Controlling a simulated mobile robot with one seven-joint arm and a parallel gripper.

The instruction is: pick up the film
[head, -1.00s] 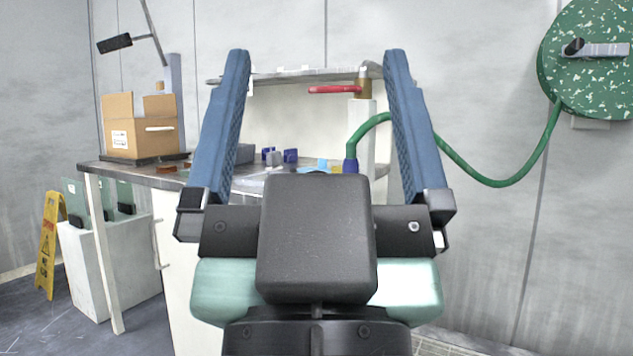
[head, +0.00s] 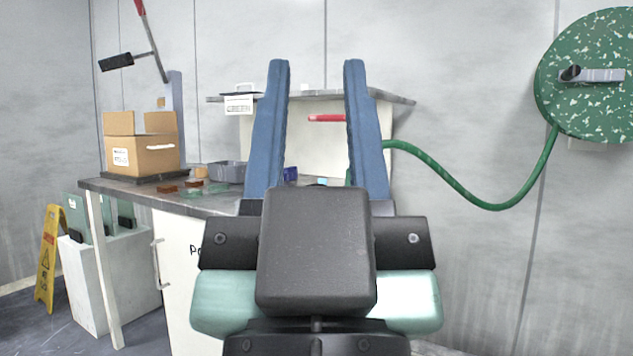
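My gripper (head: 316,66) rises in the middle of the head view with its two blue fingers pointing up and parted. The gap is moderate, and nothing is seen held between the fingertips. Behind it stands the workbench (head: 112,188). I cannot make out the film for certain. A small light-blue patch (head: 322,182) shows low between the fingers on the bench, and small flat greenish pieces (head: 216,188) lie left of the gripper. The gripper hides much of the bench's middle and right.
A cardboard box (head: 150,157), a grey bin (head: 230,172) and small brown blocks (head: 167,190) stand on the bench. A raised shelf (head: 392,98) runs behind, with a red handle (head: 326,118) below. A green hose (head: 470,203) hangs from a wall reel (head: 590,105). A yellow floor sign (head: 47,260) stands left.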

